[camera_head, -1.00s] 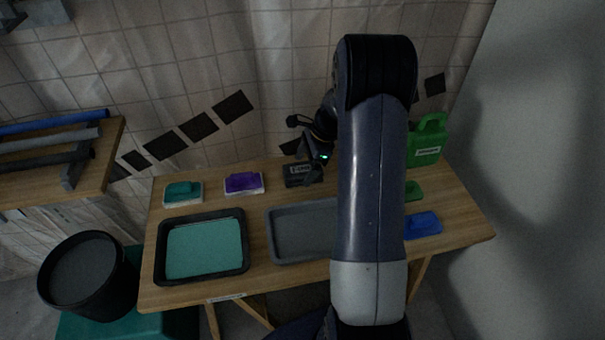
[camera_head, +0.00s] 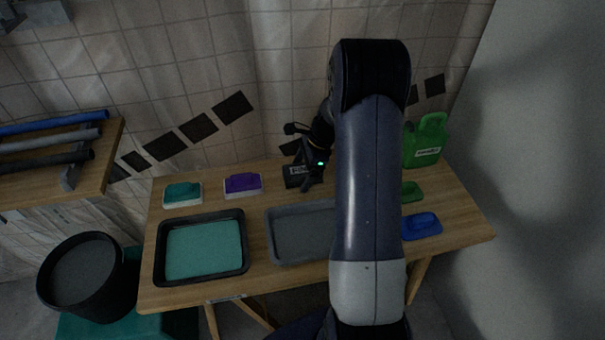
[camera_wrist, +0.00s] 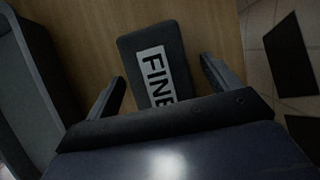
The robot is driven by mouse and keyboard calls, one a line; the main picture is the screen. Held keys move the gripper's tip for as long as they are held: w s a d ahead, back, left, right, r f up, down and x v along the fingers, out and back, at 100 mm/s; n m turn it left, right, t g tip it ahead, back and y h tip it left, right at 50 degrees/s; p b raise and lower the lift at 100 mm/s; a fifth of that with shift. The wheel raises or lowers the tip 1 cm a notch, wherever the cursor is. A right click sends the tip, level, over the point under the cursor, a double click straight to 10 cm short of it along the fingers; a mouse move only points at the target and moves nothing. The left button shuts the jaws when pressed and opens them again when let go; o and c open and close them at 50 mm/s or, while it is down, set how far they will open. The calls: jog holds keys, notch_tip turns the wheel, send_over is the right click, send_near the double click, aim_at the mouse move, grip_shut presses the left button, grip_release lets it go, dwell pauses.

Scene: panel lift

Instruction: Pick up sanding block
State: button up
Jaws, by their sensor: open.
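The sanding block is a dark block with a white label reading "FINE" and lies on the wooden table. In the wrist view the sanding block (camera_wrist: 153,45) sits between and ahead of my open fingers, its near end hidden behind the gripper body. My gripper (camera_wrist: 165,85) is open with one finger on each side of the block and a gap on both sides. In the head view my gripper (camera_head: 308,178) is over the sanding block (camera_head: 291,179) and partly hides it. I cannot tell how high it is above the table.
A grey tray (camera_head: 272,240) lies in front of the block, with a black tray (camera_head: 163,262) holding teal material to its left. Teal (camera_head: 183,194), purple (camera_head: 242,184), green (camera_head: 412,191) and blue (camera_head: 422,226) tools lie around. A green jug (camera_head: 426,142) stands back right.

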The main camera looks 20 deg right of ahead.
aim_at(302, 170)
jog(key=c, duration=1.2)
jog(key=shift+o, duration=0.2)
notch_tip(302, 170, up, 11)
jog(key=shift+f+p, duration=0.2)
jog(key=shift+p, duration=0.3)
jog(key=o, duration=0.6)
jog(key=shift+c, duration=0.2)
jog(key=c, duration=0.4)
jog(key=shift+a+f, duration=0.1)
